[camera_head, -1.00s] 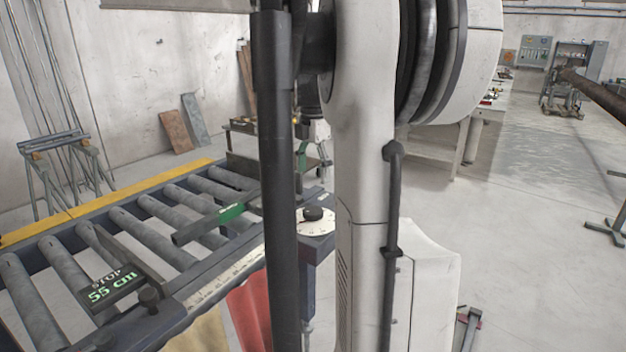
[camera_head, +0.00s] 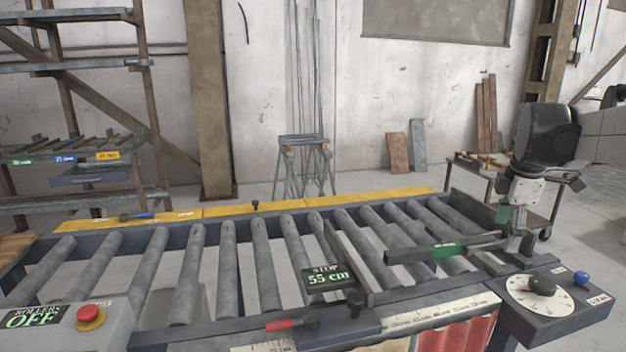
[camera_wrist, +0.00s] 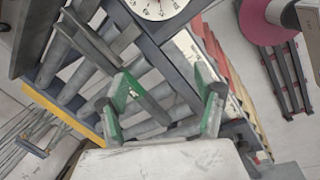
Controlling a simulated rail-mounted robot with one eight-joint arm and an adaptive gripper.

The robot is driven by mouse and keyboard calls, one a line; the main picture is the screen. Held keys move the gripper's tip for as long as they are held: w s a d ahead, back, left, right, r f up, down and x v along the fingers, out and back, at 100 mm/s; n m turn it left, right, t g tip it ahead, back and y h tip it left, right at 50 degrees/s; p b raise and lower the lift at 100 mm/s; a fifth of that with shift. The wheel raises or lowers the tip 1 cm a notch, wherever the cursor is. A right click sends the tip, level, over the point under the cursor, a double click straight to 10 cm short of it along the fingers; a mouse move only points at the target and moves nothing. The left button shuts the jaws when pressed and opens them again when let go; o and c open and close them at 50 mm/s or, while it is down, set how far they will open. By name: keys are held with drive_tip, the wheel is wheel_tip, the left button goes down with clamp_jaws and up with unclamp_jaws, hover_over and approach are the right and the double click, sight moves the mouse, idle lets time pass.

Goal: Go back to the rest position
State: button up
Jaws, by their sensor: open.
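My gripper (camera_head: 514,232) hangs at the right end of the roller table, its fingers pointing down. In the wrist view my gripper (camera_wrist: 162,112) shows two green-padded fingers spread apart with nothing clamped between them. A grey bar with a green label (camera_head: 445,250) lies across the rollers, its right end close to my gripper; I cannot tell whether they touch. The bar also shows in the wrist view (camera_wrist: 138,92), beyond the fingers.
The stop with its 55 cm display (camera_head: 328,278) stands at the table's front. A dial box (camera_head: 545,295) juts out at the right front corner. A rollers OFF box (camera_head: 75,320) is at front left. A trolley (camera_head: 480,172) stands behind my gripper.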

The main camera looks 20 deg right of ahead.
drive_tip(key=w+a+m+t, duration=0.2)
drive_tip(key=a+m, duration=0.1)
drive_tip(key=a, duration=0.9)
drive_tip(key=s+a+f+m+t, duration=0.1)
drive_tip(key=s+a+f+m, duration=0.3)
drive_tip(key=a, duration=0.8)
drive_tip(key=s+a+f+m+t+y, duration=0.1)
drive_tip(key=s+a+f+m, duration=0.3)
drive_tip(key=s+a, duration=0.4)
drive_tip(key=a+f+t, duration=0.1)
drive_tip(key=a, duration=0.4)
drive_tip(key=shift+f+t, duration=0.3)
drive_tip(key=shift+f, duration=0.1)
drive_tip(key=shift+s, duration=0.1)
drive_tip(key=shift+c, duration=0.5)
